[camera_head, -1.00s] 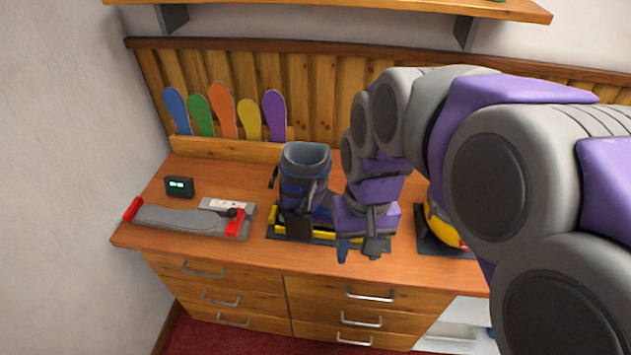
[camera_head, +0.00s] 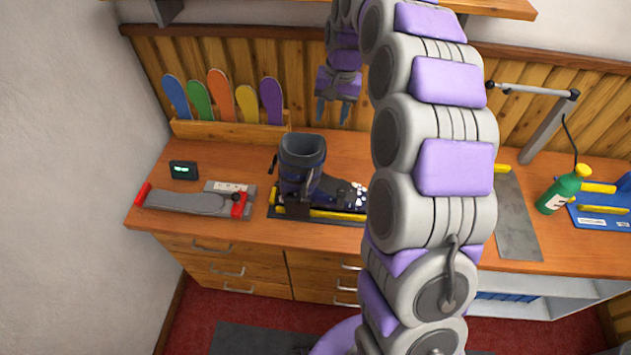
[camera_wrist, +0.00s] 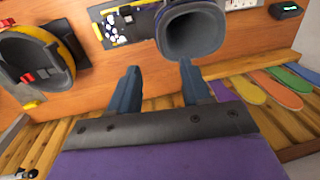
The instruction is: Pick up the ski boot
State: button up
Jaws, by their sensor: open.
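The ski boot (camera_head: 304,168) is dark grey and navy, with its cuff opening upward. It stands upright on a black and yellow stand (camera_head: 276,206) on the bench. My gripper (camera_head: 331,117) hangs open and empty above and behind the boot, in front of the wooden back panel, fingers pointing down. In the wrist view, the boot's round cuff (camera_wrist: 192,32) is at top centre, beyond the open fingers (camera_wrist: 161,82). The fingers are apart from the boot. My arm may hide part of the stand's right end in the head view.
A boot sole gauge with red ends (camera_head: 190,202) and a small display box (camera_head: 183,170) are at left. Coloured insoles (camera_head: 221,95) stand in a rack behind. A green bottle (camera_head: 560,190) and a lamp (camera_head: 545,125) are at right. A shelf (camera_head: 490,8) overhangs above.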

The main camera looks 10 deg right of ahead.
aim_at(322, 155)
jog(key=f, duration=0.5)
jog(key=a+f, duration=0.1)
jog(key=f, duration=0.4)
jog(key=w+a+f+b, duration=0.1)
jog(key=f, duration=0.4)
jog(key=shift+f, duration=0.3)
jog(key=shift+s, duration=0.1)
jog(key=shift+c, duration=0.3)
grip_shut()
dwell(0.4)
